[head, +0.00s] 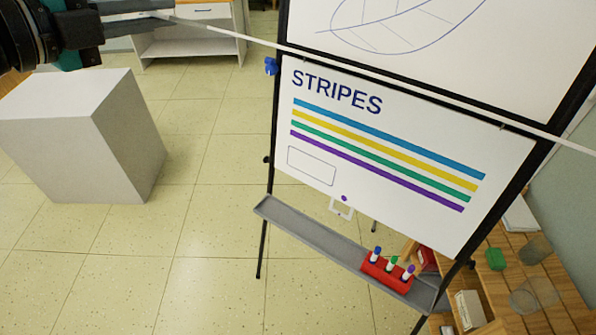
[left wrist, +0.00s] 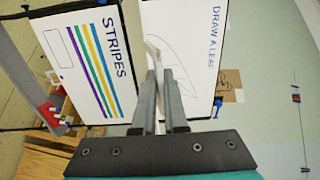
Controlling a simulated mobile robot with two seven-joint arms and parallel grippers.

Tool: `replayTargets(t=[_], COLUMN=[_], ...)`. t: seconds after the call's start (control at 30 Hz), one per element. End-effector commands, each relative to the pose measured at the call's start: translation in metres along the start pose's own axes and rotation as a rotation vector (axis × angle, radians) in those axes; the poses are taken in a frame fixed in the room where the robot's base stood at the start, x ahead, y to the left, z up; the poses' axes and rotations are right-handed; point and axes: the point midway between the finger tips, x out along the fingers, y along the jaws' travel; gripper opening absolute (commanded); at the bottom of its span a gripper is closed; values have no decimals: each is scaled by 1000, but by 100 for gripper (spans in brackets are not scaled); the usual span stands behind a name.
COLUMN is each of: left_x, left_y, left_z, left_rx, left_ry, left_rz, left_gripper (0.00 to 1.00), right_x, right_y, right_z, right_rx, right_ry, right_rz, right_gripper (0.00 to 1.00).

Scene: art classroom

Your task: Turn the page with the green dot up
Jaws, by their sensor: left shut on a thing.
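A flip chart hangs on a black-framed easel. Its lower page (head: 330,130) reads STRIPES; it also shows in the left wrist view (left wrist: 85,60). Below it hangs a small tab (head: 342,208) with a purple dot. The upper page (head: 400,25) carries a leaf drawing, and the left wrist view shows its title, DRAW A LEAF (left wrist: 185,50). I see no green dot. My right gripper is out of view.
A grey tray (head: 310,235) below the chart holds a red block (head: 385,275) with several markers. A white box-shaped plinth (head: 80,135) stands left. A wooden table (head: 525,275) with small items is at lower right. Tiled floor is clear left of the easel.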

Motion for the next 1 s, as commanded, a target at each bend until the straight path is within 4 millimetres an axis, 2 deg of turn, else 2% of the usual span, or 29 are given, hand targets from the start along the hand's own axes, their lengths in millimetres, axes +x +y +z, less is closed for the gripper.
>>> replayTargets(t=[0.47,1.0], left_x=[2,21], left_y=[-8,-51], left_z=[0,-1], left_rx=[2,3], left_ry=[0,1], left_rz=[-3,-2], left_gripper=[0,0], right_x=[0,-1], right_y=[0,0], right_z=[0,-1], right_rx=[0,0], right_ry=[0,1], right_rz=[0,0], right_gripper=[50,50])
